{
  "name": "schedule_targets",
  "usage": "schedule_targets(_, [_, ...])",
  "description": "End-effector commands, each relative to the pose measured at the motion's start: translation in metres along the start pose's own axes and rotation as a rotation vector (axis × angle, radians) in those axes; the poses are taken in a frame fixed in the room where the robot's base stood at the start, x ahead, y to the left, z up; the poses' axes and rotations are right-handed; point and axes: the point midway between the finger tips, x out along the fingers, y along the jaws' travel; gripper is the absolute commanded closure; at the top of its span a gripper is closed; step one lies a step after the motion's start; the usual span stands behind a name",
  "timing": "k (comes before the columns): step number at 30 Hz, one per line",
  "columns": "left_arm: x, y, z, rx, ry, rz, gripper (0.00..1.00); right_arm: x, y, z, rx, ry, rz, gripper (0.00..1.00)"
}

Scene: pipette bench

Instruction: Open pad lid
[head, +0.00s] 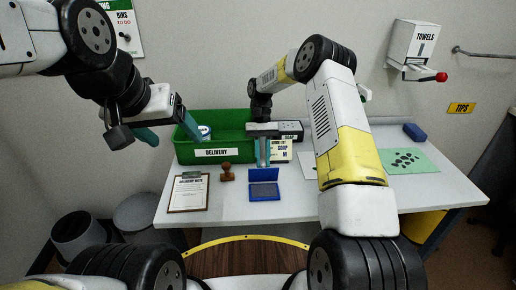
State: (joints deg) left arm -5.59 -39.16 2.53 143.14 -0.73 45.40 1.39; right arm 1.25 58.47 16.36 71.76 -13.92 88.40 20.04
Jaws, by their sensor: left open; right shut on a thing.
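The blue ink pad (264,191) lies on the white table near its front edge. Its blue lid (263,174) stands raised at the back of the pad, and the dark pad surface is uncovered. My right gripper (263,164) points down right behind and above the lid, with its teal fingers close together at the lid's upper edge. It is shut on the lid, though the contact itself is small in the picture. My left gripper (170,135) is open and empty, in the air at the left of the green delivery bin, with its fingers wide apart.
The green delivery bin (215,154) stands behind the pad. A wooden stamp (227,173) and a delivery note clipboard (189,192) are to the left. Labelled soap boxes (281,154) stand behind my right gripper. A green mat (409,161) and a blue block (414,131) lie at right.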

Motion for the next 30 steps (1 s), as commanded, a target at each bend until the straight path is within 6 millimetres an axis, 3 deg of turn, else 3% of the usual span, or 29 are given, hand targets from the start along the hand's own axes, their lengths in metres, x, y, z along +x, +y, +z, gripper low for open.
schedule_targets(1, [0.005,0.0,-0.002,0.03,-0.012,-0.014,0.37,0.0,-0.005,0.002,-0.007,-0.003,-0.006,1.0])
schedule_targets(5, [0.025,-0.002,-0.01,0.186,-0.058,-0.078,0.63,0.0,-0.005,0.002,-0.007,-0.003,-0.006,1.0])
schedule_targets(11, [0.075,0.011,-0.034,0.597,-0.133,-0.175,1.0,0.0,-0.005,0.002,-0.007,-0.004,-0.006,1.0])
schedule_targets(14, [0.102,0.029,-0.045,0.82,-0.154,-0.193,1.0,0.0,-0.005,0.002,-0.007,-0.004,-0.006,1.0])
schedule_targets(21, [0.169,0.093,-0.053,1.325,-0.157,-0.149,1.0,0.001,-0.005,0.002,-0.007,-0.004,-0.006,1.0])
schedule_targets(25, [0.194,0.125,-0.047,1.514,-0.139,-0.103,1.0,0.001,-0.005,0.001,-0.007,-0.004,-0.006,1.0])
schedule_targets(30, [0.21,0.148,-0.041,1.639,-0.119,-0.064,1.0,0.001,-0.005,0.001,-0.007,-0.003,-0.006,1.0])
